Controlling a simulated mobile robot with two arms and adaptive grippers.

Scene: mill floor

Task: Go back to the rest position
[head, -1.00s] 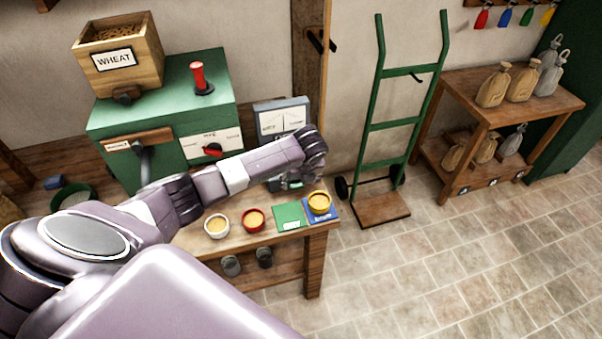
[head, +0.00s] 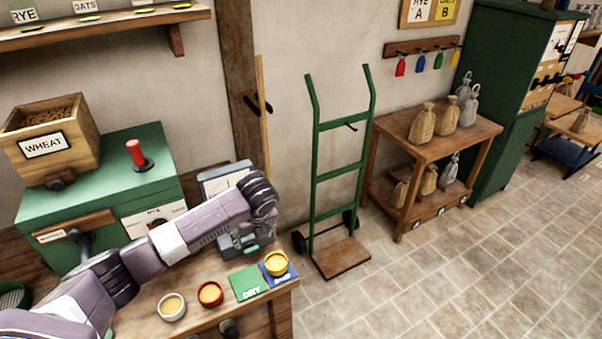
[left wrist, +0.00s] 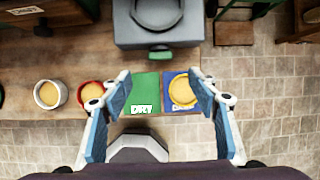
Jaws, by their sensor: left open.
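My left arm reaches in from the left in the head view, over the wooden bench (head: 140,318). Its gripper shows in the left wrist view (left wrist: 158,95), open and empty above the bench, with fingers well apart. Below it lie a green card marked DRY (left wrist: 143,92) and a blue card (left wrist: 168,103) with a yellow bowl (left wrist: 182,90) on it. A red bowl (head: 210,294) and a white bowl (head: 172,307), both with yellowish contents, stand to the left of the cards. In the head view the arm hides the gripper's fingers. My right gripper is not in view.
A green mill (head: 100,190) with a wheat hopper (head: 50,140) stands behind the arm. A grey scale (left wrist: 158,25) is at the bench's back. A green hand truck (head: 340,180) and a shelf with sacks (head: 440,140) stand right. The tiled floor (head: 450,270) is clear.

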